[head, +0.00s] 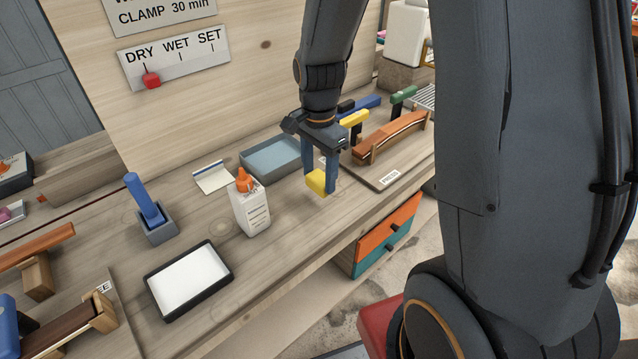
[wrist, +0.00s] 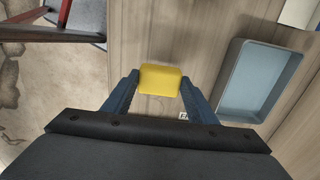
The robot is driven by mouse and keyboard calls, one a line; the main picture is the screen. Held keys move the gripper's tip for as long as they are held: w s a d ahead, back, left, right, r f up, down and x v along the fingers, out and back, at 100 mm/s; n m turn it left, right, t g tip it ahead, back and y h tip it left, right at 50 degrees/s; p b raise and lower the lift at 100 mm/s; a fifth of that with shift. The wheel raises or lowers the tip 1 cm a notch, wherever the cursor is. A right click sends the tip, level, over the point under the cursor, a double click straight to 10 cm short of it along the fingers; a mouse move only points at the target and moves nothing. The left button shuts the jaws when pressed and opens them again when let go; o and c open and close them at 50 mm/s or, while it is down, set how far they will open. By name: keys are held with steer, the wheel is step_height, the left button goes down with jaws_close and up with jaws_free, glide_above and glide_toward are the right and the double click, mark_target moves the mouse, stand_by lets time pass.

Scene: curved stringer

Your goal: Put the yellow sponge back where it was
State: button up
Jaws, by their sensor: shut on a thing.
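The yellow sponge (head: 316,182) is a small block held between the blue fingers of my gripper (head: 331,176). In the wrist view the sponge (wrist: 160,79) sits at the fingertips, and my gripper (wrist: 160,90) is shut on it. The sponge is over the wooden bench, near its front edge. How high it is above the bench I cannot tell. A blue-grey tray (head: 263,157) lies just left of and behind my gripper; in the wrist view the tray (wrist: 240,100) is to the right, and its visible floor looks empty.
A white glue bottle (head: 251,207) with an orange cap stands to the left. A black-rimmed white tray (head: 188,282) and a blue-handled brush in a grey holder (head: 157,230) are farther left. A clamped curved wooden piece (head: 392,137) is close on the right. Bare bench (head: 290,215) lies in front.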

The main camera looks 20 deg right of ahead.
mark_target(319, 178)
steer(key=shift+f+p, duration=0.3)
steer(key=shift+f, duration=1.55)
steer(key=o, duration=1)
steer(key=shift+f, duration=0.15)
step_height(319, 178, up, 12)
steer(key=shift+r+b, duration=0.1)
steer(key=shift+b, duration=1.05)
steer(key=shift+s+d+f+n+t, duration=0.15)
steer(key=shift+s+f+n, duration=0.6)
steer(key=shift+s+n, duration=1.3)
steer(key=shift+s+a+f+n+t, duration=0.15)
steer(key=shift+s+f+n, duration=0.65)
steer(key=shift+s+n, duration=1.25)
steer(key=shift+s+d+f+n+t, duration=0.15)
steer(key=shift+s+f+n, duration=0.95)
steer(key=shift+n, duration=1.6)
steer(key=shift+s+r, duration=0.3)
steer(key=shift+r, duration=0.05)
